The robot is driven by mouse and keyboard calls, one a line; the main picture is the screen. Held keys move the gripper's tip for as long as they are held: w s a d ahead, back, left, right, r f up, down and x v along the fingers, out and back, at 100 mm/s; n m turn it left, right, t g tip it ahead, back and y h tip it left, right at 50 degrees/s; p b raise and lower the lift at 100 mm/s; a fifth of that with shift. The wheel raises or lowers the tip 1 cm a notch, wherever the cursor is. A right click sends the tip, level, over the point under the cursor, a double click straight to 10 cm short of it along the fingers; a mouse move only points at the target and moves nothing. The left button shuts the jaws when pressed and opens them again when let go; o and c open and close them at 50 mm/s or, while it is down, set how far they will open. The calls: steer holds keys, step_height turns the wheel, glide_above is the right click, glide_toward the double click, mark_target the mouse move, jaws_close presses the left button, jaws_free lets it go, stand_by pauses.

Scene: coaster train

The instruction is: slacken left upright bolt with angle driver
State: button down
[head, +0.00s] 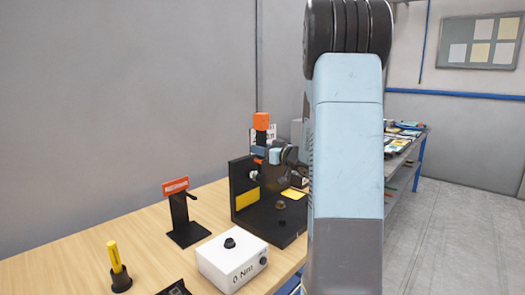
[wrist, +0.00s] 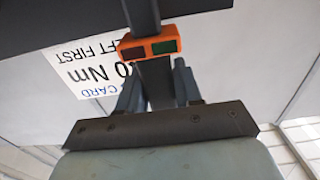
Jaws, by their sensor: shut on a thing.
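My gripper (head: 276,156) is shut on the angle driver (head: 261,122), a dark tool with an orange top, held upright at the black bolt stand. In the wrist view my gripper (wrist: 158,88) has its two fingers on either side of the driver's dark body (wrist: 155,72). An orange block on the driver shows a dark red and a green window (wrist: 164,46). The stand has an upright plate (head: 240,174) with a bolt (head: 253,175) on its face, just below the driver. Whether the driver touches this bolt is unclear. Another bolt (head: 281,205) sits on the stand's base.
A white box (head: 232,262) reading "0 Nm" with a knob stands in front. A black holder with a red sign (head: 176,186) and a yellow-handled tool (head: 115,257) stand left. A printed card (wrist: 95,68) is behind the driver. My arm hides the table's right side.

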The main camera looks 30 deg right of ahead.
steer(key=shift+w+a+r, duration=0.15)
steer(key=shift+w, duration=0.2)
stand_by(1.4)
steer(key=shift+s+d, duration=0.2)
steer(key=shift+s, duration=0.2)
stand_by(2.2)
